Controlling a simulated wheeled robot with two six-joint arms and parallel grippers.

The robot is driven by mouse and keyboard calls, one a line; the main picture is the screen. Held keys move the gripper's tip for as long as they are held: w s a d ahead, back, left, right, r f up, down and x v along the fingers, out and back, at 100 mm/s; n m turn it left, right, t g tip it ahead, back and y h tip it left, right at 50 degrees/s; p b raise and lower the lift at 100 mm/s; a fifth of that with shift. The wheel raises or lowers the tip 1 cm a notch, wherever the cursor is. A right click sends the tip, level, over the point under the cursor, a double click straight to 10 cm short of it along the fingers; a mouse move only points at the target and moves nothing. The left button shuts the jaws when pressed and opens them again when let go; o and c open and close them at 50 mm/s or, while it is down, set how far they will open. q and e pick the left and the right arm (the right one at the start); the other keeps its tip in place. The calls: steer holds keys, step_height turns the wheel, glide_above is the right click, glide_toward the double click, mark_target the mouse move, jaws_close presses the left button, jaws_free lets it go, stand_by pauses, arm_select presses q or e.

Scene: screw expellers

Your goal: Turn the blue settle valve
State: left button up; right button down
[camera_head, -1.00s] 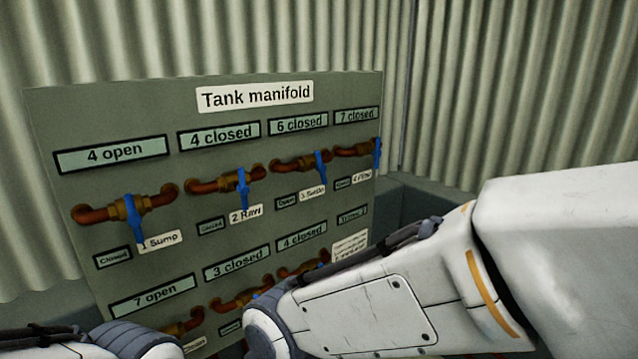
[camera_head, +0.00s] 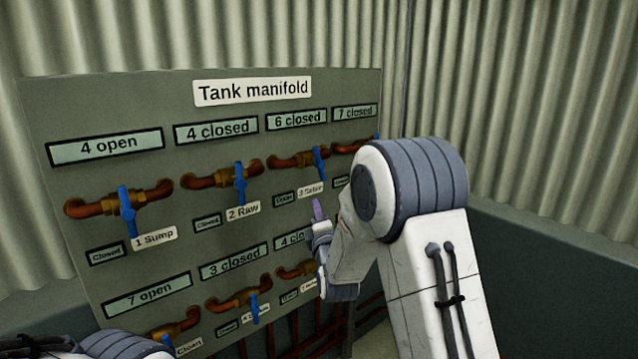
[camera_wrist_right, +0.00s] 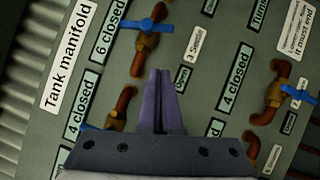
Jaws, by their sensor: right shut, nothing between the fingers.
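The settle valve is the third one in the top row of the panel, with a blue lever (camera_head: 319,163) on a brass body and copper pipe. Its label "3 Settle" (camera_head: 311,190) is just below it, and the display above reads "6 closed". In the right wrist view, its blue lever (camera_wrist_right: 148,25) shows above the fingertips. My right gripper (camera_head: 317,208) is shut and empty, just below the label, with its purple fingers (camera_wrist_right: 161,75) apart from the lever in the picture. My left arm (camera_head: 125,345) shows at the bottom left; its gripper is out of view.
The "Tank manifold" panel (camera_head: 150,97) carries several other blue-levered valves, including sump (camera_head: 127,212) and raw (camera_head: 241,184). My right arm hides the panel's right part. Red pipes (camera_head: 310,325) run below, and corrugated walls stand behind.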

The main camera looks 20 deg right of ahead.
steer(key=p, duration=0.4)
glide_toward(318, 163)
steer(key=w+a+f, duration=0.2)
steer(key=w+f, duration=0.2)
arm_select(q)
step_height(318, 163, up, 6)
steer(key=p, duration=0.2)
steer(key=shift+r, duration=0.15)
arm_select(e)
steer(key=w+d, duration=0.1)
steer(key=w+d+r, duration=0.1)
steer(key=w+d, duration=0.1)
steer(key=shift+w, duration=0.15)
